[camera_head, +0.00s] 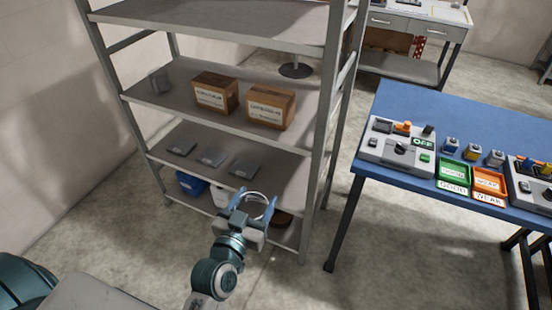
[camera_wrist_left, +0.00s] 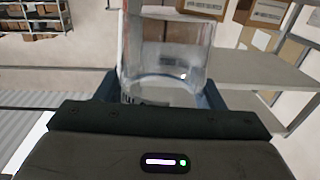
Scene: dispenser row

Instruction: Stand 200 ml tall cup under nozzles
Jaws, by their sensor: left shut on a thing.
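A clear, see-through cup (camera_head: 257,197) is between the fingers of my left gripper (camera_head: 254,204), in front of the lower part of the grey shelf rack. The gripper is shut on the cup, one blue finger on each side. In the left wrist view the cup (camera_wrist_left: 165,48) stands up between the fingers, with its near end low between them and the far end cut off by the picture edge. Any marking on it is too blurred to read. No nozzles can be made out in either view. My right gripper is not in view.
The shelf rack (camera_head: 218,135) holds cardboard boxes (camera_head: 270,105), flat grey items (camera_head: 211,157) and a blue bin (camera_head: 190,183) low down. A blue table (camera_head: 440,105) at right carries control boxes (camera_head: 398,145) and green and orange trays (camera_head: 489,180). Open floor lies between rack and table.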

